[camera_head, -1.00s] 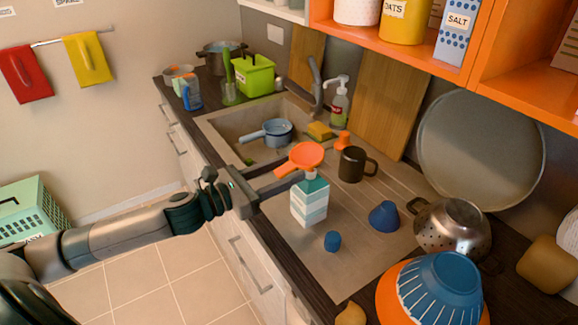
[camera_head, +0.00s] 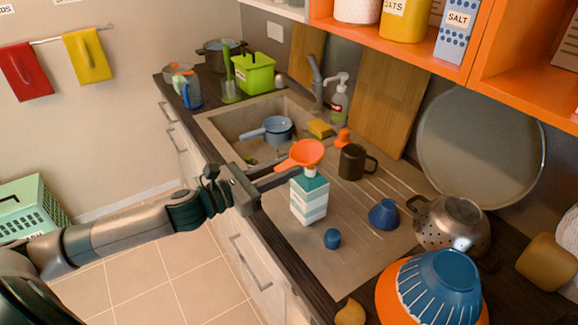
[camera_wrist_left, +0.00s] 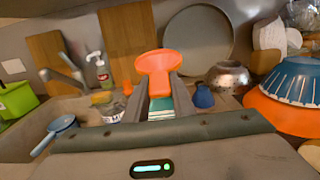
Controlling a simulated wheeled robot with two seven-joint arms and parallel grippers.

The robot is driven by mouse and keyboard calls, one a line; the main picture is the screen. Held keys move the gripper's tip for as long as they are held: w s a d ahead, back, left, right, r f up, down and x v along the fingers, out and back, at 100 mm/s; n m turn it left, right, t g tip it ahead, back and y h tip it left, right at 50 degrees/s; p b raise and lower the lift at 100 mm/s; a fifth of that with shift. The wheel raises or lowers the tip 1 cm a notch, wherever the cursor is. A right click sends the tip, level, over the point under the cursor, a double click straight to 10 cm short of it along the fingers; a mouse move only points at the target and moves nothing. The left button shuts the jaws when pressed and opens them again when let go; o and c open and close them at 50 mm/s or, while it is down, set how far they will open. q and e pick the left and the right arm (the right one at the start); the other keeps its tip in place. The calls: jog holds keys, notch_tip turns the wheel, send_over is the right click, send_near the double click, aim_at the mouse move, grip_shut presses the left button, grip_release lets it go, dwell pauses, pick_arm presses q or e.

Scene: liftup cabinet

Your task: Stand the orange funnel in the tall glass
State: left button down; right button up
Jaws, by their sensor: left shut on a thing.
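The orange funnel (camera_head: 308,152) is held by my left gripper (camera_head: 282,178), with its wide mouth upward and its narrower end toward the left. In the left wrist view the funnel (camera_wrist_left: 158,62) rises between the two fingers (camera_wrist_left: 158,100), which are shut on it. In the head view it appears just above and behind the teal and white carton (camera_head: 310,202). A clear glass (camera_wrist_left: 113,109) shows in the left wrist view, left of the fingers near the sponge. I cannot make it out clearly in the head view. My right gripper is not in view.
A black mug (camera_head: 352,162), a small orange thing (camera_head: 342,138), a blue cup (camera_head: 383,214) and a small blue cap (camera_head: 332,238) stand around the carton. The sink (camera_head: 222,125) holds a blue pan (camera_head: 277,130). A colander (camera_head: 452,232) and bowls (camera_head: 440,285) stand at right.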

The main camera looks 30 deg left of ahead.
pick_arm(q)
jog(key=shift+r+p, duration=2)
jog(key=shift+r, duration=0.5)
jog(key=shift+r, duration=0.15)
jog(key=shift+r+p, duration=0.15)
jog(key=shift+p, duration=0.15)
jog(key=w+a+g+y+p, duration=0.1)
jog(key=w+a+g+p, duration=0.1)
jog(key=w+a+p, duration=0.7)
jog(key=shift+w+a+r, duration=0.15)
jog(key=shift+a+r, duration=0.2)
jog(key=shift+f+b, duration=2.2)
jog(key=shift+f, duration=0.55)
jog(key=shift+f+b, duration=2.35)
jog(key=shift+f, duration=0.4)
